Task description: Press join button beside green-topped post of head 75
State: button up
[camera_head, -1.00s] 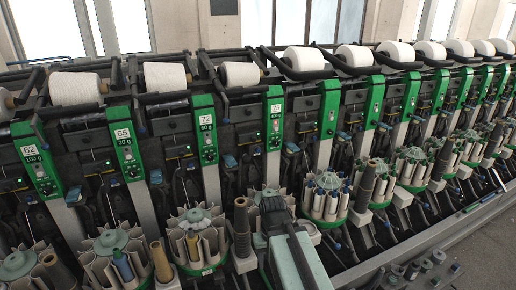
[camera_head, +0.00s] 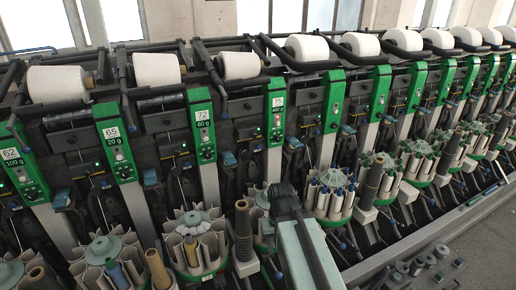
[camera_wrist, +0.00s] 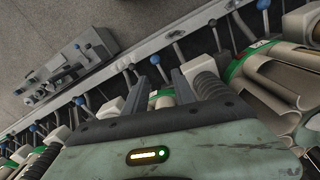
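The green-topped post of head 75 (camera_head: 277,116) stands near the middle of the head view, with its white number label at the top. Small controls show on its green panel, but I cannot tell which is the join button. My gripper (camera_head: 287,203) is low in front of this post, below its green panel and apart from it. In the wrist view my gripper (camera_wrist: 160,88) shows two dark fingers spread apart with nothing between them. The wrist camera looks down at the machine's lower front, and no green-topped post panel shows there.
Posts of heads 72 (camera_head: 203,125) and 65 (camera_head: 119,145) stand to the left. Round bobbin magazines (camera_head: 330,194) and a dark upright tube (camera_head: 243,232) crowd the front around my arm. White yarn cones (camera_head: 240,65) line the top. Grey floor (camera_head: 490,240) is clear at the right.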

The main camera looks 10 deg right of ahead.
jog(key=c, duration=0.5)
grip_shut()
jog(key=shift+a, duration=0.1)
dwell(0.8)
